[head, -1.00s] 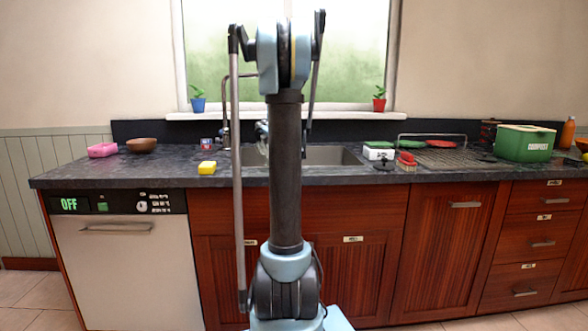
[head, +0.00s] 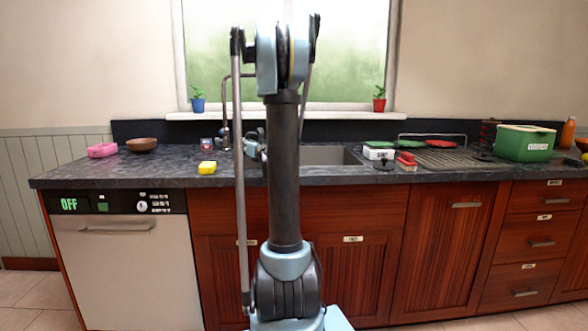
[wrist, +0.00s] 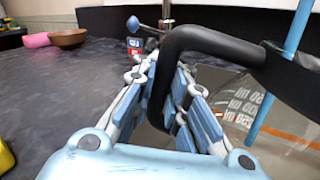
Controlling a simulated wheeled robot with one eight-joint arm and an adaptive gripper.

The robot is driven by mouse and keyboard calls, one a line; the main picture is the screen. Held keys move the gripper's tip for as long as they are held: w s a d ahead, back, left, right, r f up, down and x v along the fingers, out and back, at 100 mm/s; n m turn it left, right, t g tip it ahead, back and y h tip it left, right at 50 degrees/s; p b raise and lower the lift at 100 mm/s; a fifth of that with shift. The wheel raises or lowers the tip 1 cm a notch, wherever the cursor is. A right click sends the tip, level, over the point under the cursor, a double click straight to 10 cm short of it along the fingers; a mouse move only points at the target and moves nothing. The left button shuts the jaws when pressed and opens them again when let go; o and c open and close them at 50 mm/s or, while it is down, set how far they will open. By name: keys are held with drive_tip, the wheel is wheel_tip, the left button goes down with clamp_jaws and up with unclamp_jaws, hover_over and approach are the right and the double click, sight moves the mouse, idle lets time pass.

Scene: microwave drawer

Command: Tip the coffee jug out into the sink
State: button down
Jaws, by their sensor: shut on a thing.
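The coffee jug shows in the wrist view as a black handle (wrist: 205,40), a black collar at the right and clear glass (wrist: 283,150) with white markings and an orange line. My gripper (wrist: 172,85) is shut on the handle. The glass runs out of the picture, and I cannot tell how much liquid it holds. In the head view my gripper (head: 253,145) shows partly beside my arm, low at the sink's left end; the jug is hidden there. The sink (head: 330,155) is set in the dark counter, its left part behind my arm.
The tap (head: 226,110) stands behind the sink's left end. A drying rack (head: 445,158) and green compost bin (head: 523,144) stand at the right.

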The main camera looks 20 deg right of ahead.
drive_tip(key=shift+a+f+n, duration=0.5)
drive_tip(key=shift+f+n, duration=0.15)
drive_tip(key=shift+n, duration=0.15)
drive_tip(key=shift+r, duration=0.1)
drive_tip(key=shift+r, duration=1.95)
